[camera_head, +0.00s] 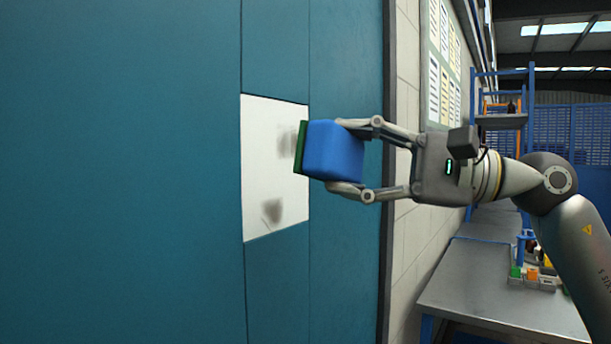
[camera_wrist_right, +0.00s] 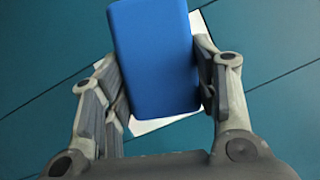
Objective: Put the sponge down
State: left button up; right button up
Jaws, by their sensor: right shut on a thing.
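The sponge (camera_head: 335,150) is a blue block with a dark green face on its left side. My right gripper (camera_head: 350,158) is shut on it, one finger above and one below in the head view. The green face is toward a white panel (camera_head: 262,190) on a teal wall; I cannot tell whether it touches. In the right wrist view the sponge (camera_wrist_right: 155,58) sits between the two fingers and covers most of the panel. My left gripper is not in view.
The teal wall (camera_head: 120,180) fills the left side. A grey workbench (camera_head: 490,285) stands at the lower right, with small bins (camera_head: 535,275) holding coloured items on it. Its near part is bare. Blue shelving and notice sheets are behind.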

jog(key=shift+w+a+p, duration=0.65)
jog(key=shift+w+a, duration=0.2)
jog(key=shift+a, duration=0.35)
jog(key=shift+w+a+p, duration=0.6)
jog(key=shift+w+a, duration=0.3)
jog(key=shift+a, duration=0.25)
jog(key=shift+w+a+p, duration=0.65)
jog(key=shift+w+a, duration=0.2)
jog(key=shift+a, duration=0.35)
jog(key=shift+r, duration=0.15)
jog(key=shift+r+p, duration=0.85)
jog(key=shift+p, duration=0.15)
jog(key=shift+d, duration=0.1)
